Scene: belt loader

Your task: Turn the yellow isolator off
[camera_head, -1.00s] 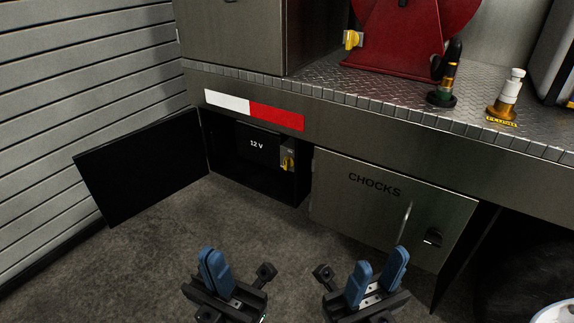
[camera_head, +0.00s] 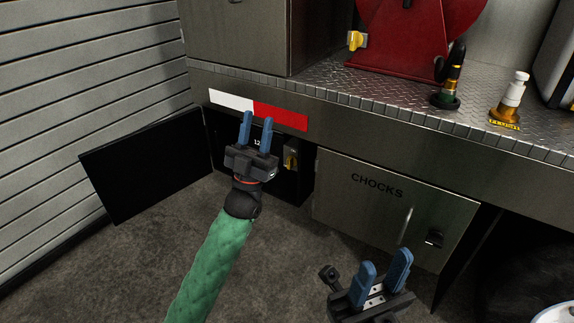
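My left gripper (camera_head: 256,132) is raised in front of this compartment, to the left of the isolator as seen in the picture.
The compartment's black door (camera_head: 146,165) hangs open to the left. The CHOCKS door (camera_head: 392,208) stands right of the compartment. A red reel (camera_head: 405,40) with another yellow handle (camera_head: 356,40) and a brass FLUSH valve (camera_head: 508,103) are on the deck. The floor in front is clear.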

